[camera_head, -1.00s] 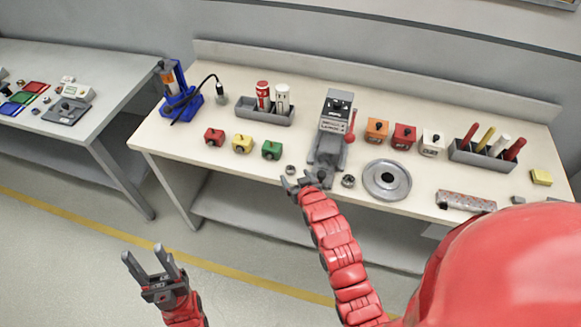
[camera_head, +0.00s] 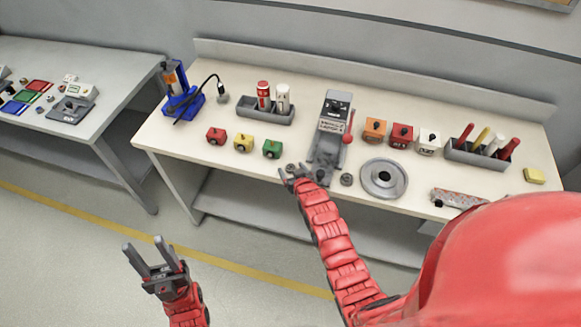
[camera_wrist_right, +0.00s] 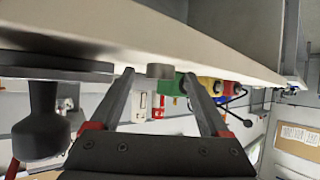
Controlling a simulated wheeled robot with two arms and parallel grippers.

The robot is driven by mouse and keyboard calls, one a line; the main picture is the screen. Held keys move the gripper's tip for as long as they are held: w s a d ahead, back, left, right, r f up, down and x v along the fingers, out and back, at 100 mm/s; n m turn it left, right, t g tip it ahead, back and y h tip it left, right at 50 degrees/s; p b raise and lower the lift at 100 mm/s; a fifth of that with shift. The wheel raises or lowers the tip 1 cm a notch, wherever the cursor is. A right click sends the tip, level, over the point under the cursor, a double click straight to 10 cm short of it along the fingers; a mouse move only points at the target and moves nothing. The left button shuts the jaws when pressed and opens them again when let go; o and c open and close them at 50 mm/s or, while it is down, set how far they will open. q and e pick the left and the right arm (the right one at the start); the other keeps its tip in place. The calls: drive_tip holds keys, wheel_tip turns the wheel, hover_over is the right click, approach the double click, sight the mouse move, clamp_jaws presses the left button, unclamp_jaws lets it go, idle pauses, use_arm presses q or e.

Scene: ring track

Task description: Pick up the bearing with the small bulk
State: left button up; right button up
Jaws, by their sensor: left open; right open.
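A small grey ring-shaped bearing (camera_head: 290,167) lies near the front edge of the workbench, left of the press base. A slightly larger bearing (camera_head: 346,180) lies to the right of that base. My right gripper (camera_head: 291,173) is open just in front of the smaller bearing and partly overlaps it in the head view. In the right wrist view, which is upside down, this bearing (camera_wrist_right: 160,71) shows between the open fingers of my right gripper (camera_wrist_right: 159,75); whether they touch it I cannot tell. My left gripper (camera_head: 143,245) is open and empty over the floor.
A grey press (camera_head: 332,125) with a red lever stands close to my right gripper. A round metal flange (camera_head: 383,179) lies further right. Red, yellow and green blocks (camera_head: 243,142) stand to the left. The workbench (camera_head: 180,145) is clear at its front left.

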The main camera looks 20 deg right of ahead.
clamp_jaws()
idle(0.3)
drive_tip(key=shift+r, duration=0.1)
